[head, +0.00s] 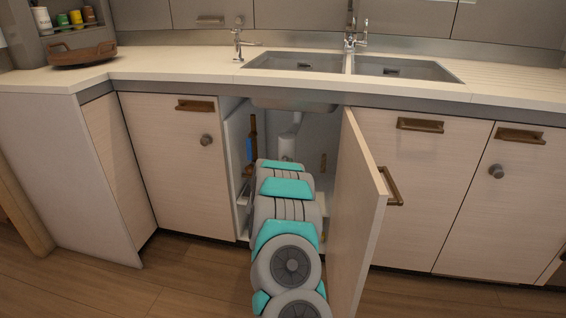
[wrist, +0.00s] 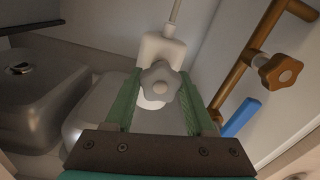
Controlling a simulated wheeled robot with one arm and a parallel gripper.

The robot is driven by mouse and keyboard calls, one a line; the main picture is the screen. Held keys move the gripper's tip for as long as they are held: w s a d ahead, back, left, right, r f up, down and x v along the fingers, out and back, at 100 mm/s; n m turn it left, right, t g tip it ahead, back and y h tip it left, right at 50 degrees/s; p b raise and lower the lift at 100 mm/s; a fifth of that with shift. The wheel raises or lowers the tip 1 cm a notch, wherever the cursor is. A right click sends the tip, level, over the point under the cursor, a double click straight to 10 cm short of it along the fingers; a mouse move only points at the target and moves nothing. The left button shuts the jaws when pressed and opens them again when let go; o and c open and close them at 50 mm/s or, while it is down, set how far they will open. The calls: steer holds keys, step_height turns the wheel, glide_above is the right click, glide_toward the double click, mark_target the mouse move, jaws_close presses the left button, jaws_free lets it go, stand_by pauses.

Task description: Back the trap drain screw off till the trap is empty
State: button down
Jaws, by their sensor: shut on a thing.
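The trap drain screw shows in the wrist view as a grey star-shaped knob (wrist: 160,84) in front of the white trap (wrist: 162,48). My gripper (wrist: 159,80) has its two green fingers on either side of the knob and is shut on it. The fingertips reach about level with the knob. In the head view the white trap pipe (head: 288,138) hangs under the sink inside the open cabinet. My arm hides the screw and my gripper there. I see no water.
The open cabinet door (head: 355,215) stands right of my arm.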

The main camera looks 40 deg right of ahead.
steer(key=shift+f+n, duration=0.1)
steer(key=shift+n, duration=0.7)
steer(key=shift+c, duration=1.2)
jaws_free()
steer(key=b+v, duration=0.1)
steer(key=v, duration=0.6)
steer(key=shift+s+a, duration=0.25)
steer(key=shift+a, duration=0.05)
